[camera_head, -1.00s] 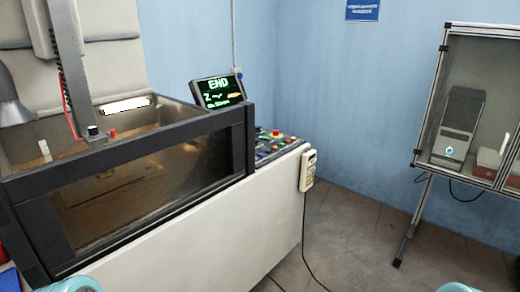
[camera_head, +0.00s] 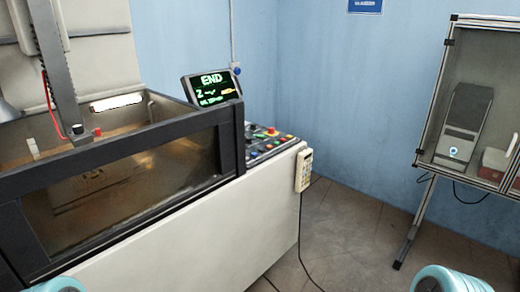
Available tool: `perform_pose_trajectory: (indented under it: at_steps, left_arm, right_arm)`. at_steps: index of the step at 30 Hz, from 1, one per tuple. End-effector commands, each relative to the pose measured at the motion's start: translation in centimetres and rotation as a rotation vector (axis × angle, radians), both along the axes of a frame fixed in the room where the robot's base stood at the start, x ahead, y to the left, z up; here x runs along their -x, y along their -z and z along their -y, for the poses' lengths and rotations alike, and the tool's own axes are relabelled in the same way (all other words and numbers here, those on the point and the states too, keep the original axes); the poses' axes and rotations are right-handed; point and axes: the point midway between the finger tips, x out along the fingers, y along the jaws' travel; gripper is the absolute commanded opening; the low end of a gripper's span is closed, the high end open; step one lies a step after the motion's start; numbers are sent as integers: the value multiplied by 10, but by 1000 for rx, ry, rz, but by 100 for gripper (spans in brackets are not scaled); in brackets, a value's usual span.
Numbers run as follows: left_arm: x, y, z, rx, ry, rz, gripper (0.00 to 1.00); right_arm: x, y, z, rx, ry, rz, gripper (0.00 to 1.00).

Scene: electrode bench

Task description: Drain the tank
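The tank (camera_head: 128,161) is at the left, a dark-framed box with a window in its front wall. Brownish liquid or staining shows behind the window, and I cannot tell the liquid level. A monitor (camera_head: 212,88) on the tank's back right corner reads "END" in green with a Z line. A control panel (camera_head: 268,142) with several coloured buttons is right of the tank. A beige hand pendant (camera_head: 304,170) hangs on the machine's right corner. Pale blue parts of my arms show at the bottom edge, but neither gripper is in view.
A glass-sided cabinet (camera_head: 447,95) on legs stands at the right, with a grey computer tower (camera_head: 464,122) and a red box (camera_head: 497,160) inside. A cable hangs from the pendant to the floor. The tiled floor (camera_head: 345,235) between machine and cabinet is clear.

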Motion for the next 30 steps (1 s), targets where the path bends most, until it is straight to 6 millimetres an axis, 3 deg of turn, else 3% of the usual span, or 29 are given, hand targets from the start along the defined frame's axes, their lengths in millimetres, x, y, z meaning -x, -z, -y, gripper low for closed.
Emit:
perform_pose_trajectory:
  at_steps: [10, 14, 30]
  left_arm:
    - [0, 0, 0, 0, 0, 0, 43]
    - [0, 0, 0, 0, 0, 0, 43]
    - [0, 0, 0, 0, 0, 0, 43]
  right_arm:
    - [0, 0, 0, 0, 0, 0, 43]
    - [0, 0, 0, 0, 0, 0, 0]
    - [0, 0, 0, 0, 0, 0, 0]
